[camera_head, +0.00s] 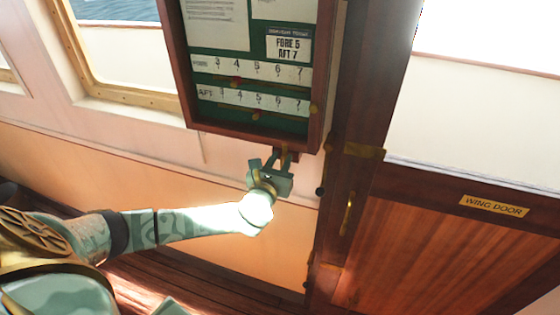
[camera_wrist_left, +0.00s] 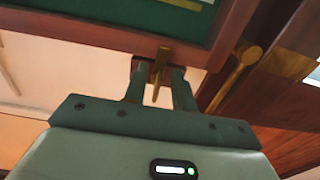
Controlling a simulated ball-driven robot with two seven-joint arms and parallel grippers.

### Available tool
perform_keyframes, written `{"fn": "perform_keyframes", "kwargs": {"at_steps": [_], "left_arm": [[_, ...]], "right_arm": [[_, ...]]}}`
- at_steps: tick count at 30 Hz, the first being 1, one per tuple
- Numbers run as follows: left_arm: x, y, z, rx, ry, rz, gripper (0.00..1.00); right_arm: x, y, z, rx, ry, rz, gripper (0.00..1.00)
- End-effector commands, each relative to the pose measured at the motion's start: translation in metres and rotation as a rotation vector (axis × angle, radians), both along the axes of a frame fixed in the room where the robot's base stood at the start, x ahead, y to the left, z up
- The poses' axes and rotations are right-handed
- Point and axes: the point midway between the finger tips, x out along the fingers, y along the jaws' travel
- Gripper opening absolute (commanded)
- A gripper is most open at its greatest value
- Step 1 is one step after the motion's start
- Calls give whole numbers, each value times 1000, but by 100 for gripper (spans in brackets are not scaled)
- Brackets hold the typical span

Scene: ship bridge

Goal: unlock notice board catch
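The notice board (camera_head: 256,130) is a dark wood-framed case with a green back, at the top middle of the head view. Its lower frame (camera_wrist_left: 110,32) crosses the top of the left wrist view. The brass catch (camera_wrist_left: 161,62) hangs under that frame on a small dark red mount. My left gripper (camera_head: 279,161) is just below the board's lower right edge, pointing up at it. In the left wrist view its two fingers stand either side of the catch, with a visible gap on each side, so it is open. In the head view the gripper mostly hides the catch. My right gripper is not in view.
A dark wooden post (camera_head: 345,110) with brass fittings stands close to the right of the board. Right of it is a wooden door (camera_head: 440,245) with a "WING DOOR" plate (camera_head: 494,206). A brass-framed window (camera_head: 135,95) is to the left. Pale wall lies below the board.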

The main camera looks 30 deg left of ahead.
Motion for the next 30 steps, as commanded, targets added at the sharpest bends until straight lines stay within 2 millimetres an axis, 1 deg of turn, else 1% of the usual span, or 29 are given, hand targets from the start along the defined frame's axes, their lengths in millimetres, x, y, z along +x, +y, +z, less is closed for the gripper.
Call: {"fn": "perform_keyframes", "kwargs": {"at_steps": [3,4,5,6,7,15,20,26,30], "left_arm": [[0,0,0,0,0,0,27],[0,0,0,0,0,0,21],[0,0,0,0,0,0,13],[0,0,0,0,0,0,2],[0,0,0,0,0,0,0],[-1,0,0,-6,-1,1,0],[-1,1,-1,-41,-9,1,0],[-1,3,-2,-150,-36,2,0],[-2,5,-3,-263,-64,2,0]], "right_arm": [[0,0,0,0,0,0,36],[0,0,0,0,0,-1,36],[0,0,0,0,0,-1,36],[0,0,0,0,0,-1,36],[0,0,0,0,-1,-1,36],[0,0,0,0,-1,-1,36],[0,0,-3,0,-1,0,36],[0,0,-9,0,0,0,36],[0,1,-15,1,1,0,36]]}}
